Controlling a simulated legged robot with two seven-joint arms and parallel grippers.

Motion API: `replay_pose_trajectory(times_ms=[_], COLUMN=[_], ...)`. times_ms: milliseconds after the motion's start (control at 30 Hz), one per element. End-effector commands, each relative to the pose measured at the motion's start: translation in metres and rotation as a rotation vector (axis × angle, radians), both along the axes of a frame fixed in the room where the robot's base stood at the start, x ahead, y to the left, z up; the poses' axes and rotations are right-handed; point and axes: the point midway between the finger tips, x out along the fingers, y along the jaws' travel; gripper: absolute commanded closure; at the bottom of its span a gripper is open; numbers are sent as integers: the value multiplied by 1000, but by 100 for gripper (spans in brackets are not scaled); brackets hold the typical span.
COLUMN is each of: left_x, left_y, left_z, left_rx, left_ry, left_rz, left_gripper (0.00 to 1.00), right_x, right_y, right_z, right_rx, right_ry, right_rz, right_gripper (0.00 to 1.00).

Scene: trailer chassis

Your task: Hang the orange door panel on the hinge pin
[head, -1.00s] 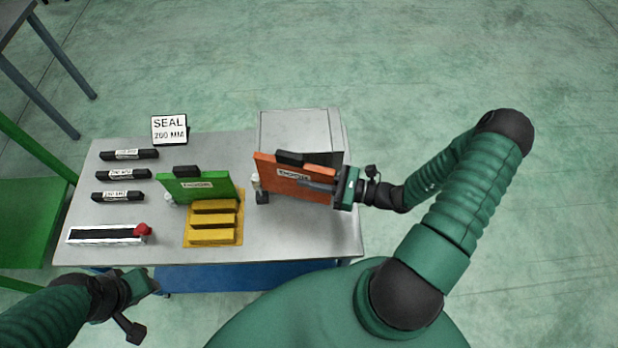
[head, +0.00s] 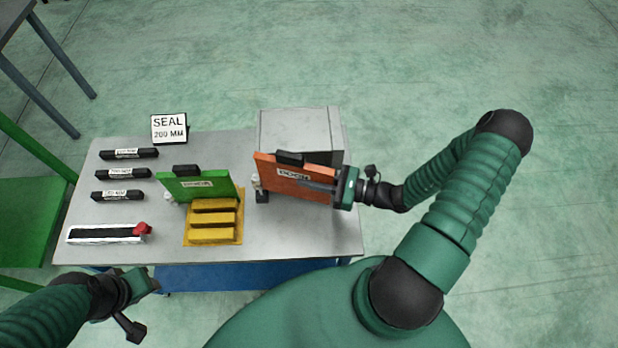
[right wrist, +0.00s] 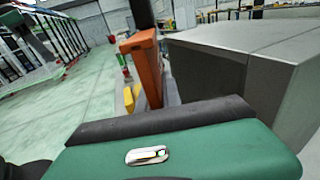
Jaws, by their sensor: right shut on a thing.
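The orange door panel (head: 290,181), with a white label and a black block on its top edge, stands upright in front of the grey box (head: 296,132). It also shows edge-on in the right wrist view (right wrist: 147,67). My right gripper (head: 336,188) is shut on the panel's right side. A white and black hinge part (head: 258,190) shows at the panel's left edge; I cannot tell whether the panel sits on its pin. My left gripper (head: 148,282) is at the front left, off the table's edge; its jaws are not clear.
A green panel (head: 196,186) stands left of the orange one, behind a yellow slotted rack (head: 213,233). Several black seal bars (head: 123,174), a white-framed tool with a red knob (head: 106,234) and a seal sign (head: 170,128) occupy the table's left side. The table's front right (head: 310,235) is clear.

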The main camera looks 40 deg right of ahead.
Motion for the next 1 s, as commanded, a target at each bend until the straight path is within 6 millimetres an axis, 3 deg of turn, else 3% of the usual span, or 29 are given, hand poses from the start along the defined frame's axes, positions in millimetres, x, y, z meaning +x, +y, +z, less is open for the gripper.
replay_pose_trajectory(times_ms=[1000], left_x=[0], left_y=[0], left_z=[10], left_rx=[0], left_ry=[0], left_rz=[0], left_gripper=[64], right_x=[-1], right_y=[0], right_z=[5], right_rx=[2], right_ry=[-1], right_rz=[1], right_gripper=[100])
